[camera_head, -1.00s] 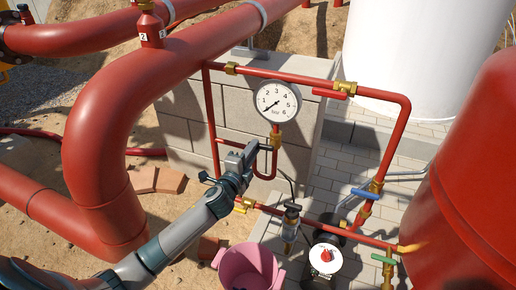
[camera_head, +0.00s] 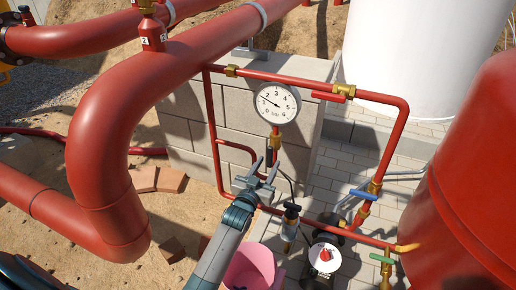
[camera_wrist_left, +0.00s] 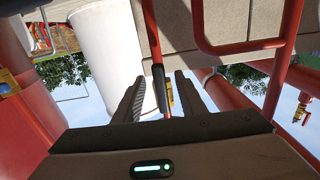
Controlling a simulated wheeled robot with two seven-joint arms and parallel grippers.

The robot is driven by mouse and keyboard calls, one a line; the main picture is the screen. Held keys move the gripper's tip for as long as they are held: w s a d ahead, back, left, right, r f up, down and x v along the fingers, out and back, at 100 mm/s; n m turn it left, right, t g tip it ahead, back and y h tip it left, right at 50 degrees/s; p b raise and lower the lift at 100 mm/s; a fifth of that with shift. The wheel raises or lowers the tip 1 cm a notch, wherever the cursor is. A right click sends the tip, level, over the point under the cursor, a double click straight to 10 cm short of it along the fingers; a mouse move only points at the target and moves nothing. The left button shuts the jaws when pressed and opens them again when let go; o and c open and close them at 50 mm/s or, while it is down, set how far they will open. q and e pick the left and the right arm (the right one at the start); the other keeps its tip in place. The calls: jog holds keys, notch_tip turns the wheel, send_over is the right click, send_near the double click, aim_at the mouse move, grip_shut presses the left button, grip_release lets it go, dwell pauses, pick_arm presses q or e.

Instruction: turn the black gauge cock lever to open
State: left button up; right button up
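The black gauge cock lever (camera_head: 268,157) hangs about vertical, left of the brass fitting (camera_head: 276,141) under the round white gauge (camera_head: 277,104). The gauge needle points to the upper left. My left gripper (camera_head: 263,167) is open, its fingertips just below and around the lever's lower end. In the left wrist view the lever (camera_wrist_left: 158,88) shows as a dark bar between the two spread fingers (camera_wrist_left: 160,92), with a gap on each side. Whether anything touches it I cannot tell. My right gripper is not in view.
Red pipes frame the gauge, with a red-handled valve (camera_head: 335,96) above right and a blue-handled valve (camera_head: 365,195) below right. A pink bucket (camera_head: 262,268) and a small pump (camera_head: 324,258) stand below. A block wall (camera_head: 190,125) is behind.

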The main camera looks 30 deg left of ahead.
pick_arm(q)
jog(key=o, duration=0.4)
jog(key=shift+s+d+r+p, duration=0.1)
jog(key=shift+s+r+p, duration=0.05)
jog(key=shift+s+p, duration=1.05)
jog(key=s+p, duration=0.1)
jog(key=s, duration=0.3)
jog(key=shift+s+d+p, duration=0.1)
jog(key=shift+s+p, duration=0.2)
jog(key=shift+p, duration=0.05)
jog(key=s, duration=0.5)
jog(key=s+b, duration=0.1)
jog(key=s, duration=0.5)
jog(key=s+d, duration=0.1)
jog(key=s, duration=0.5)
jog(key=shift+s, duration=0.2)
